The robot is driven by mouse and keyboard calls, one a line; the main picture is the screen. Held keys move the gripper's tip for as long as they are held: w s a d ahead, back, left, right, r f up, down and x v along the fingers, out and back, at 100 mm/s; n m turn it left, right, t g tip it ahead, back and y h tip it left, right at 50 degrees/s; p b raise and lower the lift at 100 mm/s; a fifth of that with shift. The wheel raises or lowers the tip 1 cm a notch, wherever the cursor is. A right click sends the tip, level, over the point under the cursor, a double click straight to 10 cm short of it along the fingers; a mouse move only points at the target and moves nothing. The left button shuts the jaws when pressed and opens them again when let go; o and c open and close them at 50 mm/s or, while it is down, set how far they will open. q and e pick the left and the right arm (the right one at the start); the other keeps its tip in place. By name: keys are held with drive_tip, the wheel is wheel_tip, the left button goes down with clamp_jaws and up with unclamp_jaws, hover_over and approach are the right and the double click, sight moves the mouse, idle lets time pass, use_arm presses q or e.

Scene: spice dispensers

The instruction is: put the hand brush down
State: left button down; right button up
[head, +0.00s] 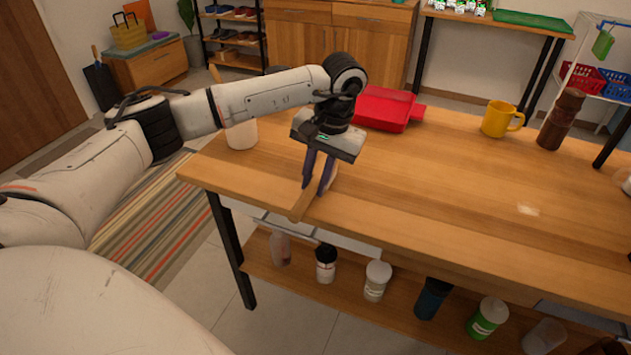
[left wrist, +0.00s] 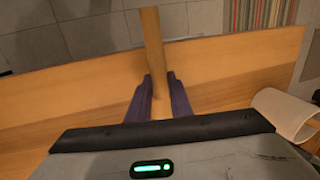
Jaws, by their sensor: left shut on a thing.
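My left gripper (head: 317,190) points down at the front left part of the wooden table (head: 440,200). Its dark purple fingers are shut on the hand brush (head: 301,207), whose light wooden handle juts towards the table's front edge. In the left wrist view the fingers (left wrist: 160,82) stand on both sides of the handle (left wrist: 152,40), which reaches past the table edge over the floor. The brush's bristle end is mostly hidden by my gripper. I cannot tell whether the brush touches the tabletop. My right gripper is not in view.
A red dustpan-like tray (head: 388,108) lies behind my gripper. A pale cup (head: 241,134) stands at the left end; it also shows in the left wrist view (left wrist: 285,112). A yellow mug (head: 497,119) and a brown mill (head: 562,118) stand back right. The table's middle is clear.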

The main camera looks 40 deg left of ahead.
use_arm(q)
drive_tip(key=shift+f, duration=0.2)
drive_tip(key=shift+f, duration=0.1)
drive_tip(key=shift+f, duration=0.15)
drive_tip(key=c, duration=1.6)
unclamp_jaws()
